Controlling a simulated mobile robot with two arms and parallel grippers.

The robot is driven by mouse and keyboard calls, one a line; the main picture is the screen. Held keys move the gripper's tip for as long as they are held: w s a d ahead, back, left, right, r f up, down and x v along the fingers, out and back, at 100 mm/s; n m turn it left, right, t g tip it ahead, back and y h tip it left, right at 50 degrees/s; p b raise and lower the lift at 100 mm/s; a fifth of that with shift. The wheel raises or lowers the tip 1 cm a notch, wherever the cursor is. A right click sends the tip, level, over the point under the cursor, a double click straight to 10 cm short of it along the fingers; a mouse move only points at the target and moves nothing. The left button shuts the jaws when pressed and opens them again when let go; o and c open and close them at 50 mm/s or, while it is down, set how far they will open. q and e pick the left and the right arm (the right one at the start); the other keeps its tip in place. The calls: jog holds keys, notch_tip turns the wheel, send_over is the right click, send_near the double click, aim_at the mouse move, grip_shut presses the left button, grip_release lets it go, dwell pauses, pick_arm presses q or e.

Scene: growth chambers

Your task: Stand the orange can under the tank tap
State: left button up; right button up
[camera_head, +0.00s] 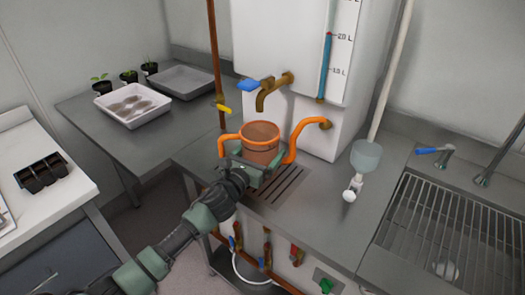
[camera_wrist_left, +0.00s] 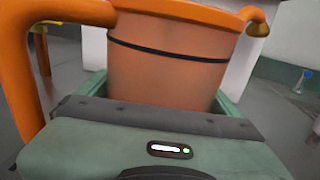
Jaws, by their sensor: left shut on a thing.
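The orange can (camera_head: 261,143) is a round pot with a loop handle on its left and a long curved spout on its right ending in a brass tip. My left gripper (camera_head: 258,170) is shut on its body; the wrist view shows the can (camera_wrist_left: 165,65) upright between the green fingers (camera_wrist_left: 160,98). The brass tank tap (camera_head: 272,91), with a blue lever, juts from the white tank (camera_head: 285,45). In the head view its outlet appears just above the can's open top. The can's base is hidden, so I cannot tell whether it touches the counter. My right gripper is not in view.
A slotted drain (camera_head: 283,187) lies in the grey counter (camera_head: 325,205) in front of the can. A pipe with a yellow lever (camera_head: 222,108) stands to its left. A clear funnel-like vessel (camera_head: 366,156) and a sink rack (camera_head: 445,225) are at right. Trays and seedlings stand back left.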

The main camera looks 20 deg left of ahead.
pick_arm(q)
jog(key=o, duration=1.3)
jog(key=s, duration=0.3)
jog(key=s+a, duration=0.1)
jog(key=s, duration=0.3)
jog(key=s+a+b, duration=0.1)
jog(key=s, duration=0.2)
jog(key=shift+s+a, duration=0.1)
jog(key=shift+s, duration=0.3)
jog(key=shift+s+a+r, duration=0.1)
jog(key=shift+s, duration=0.45)
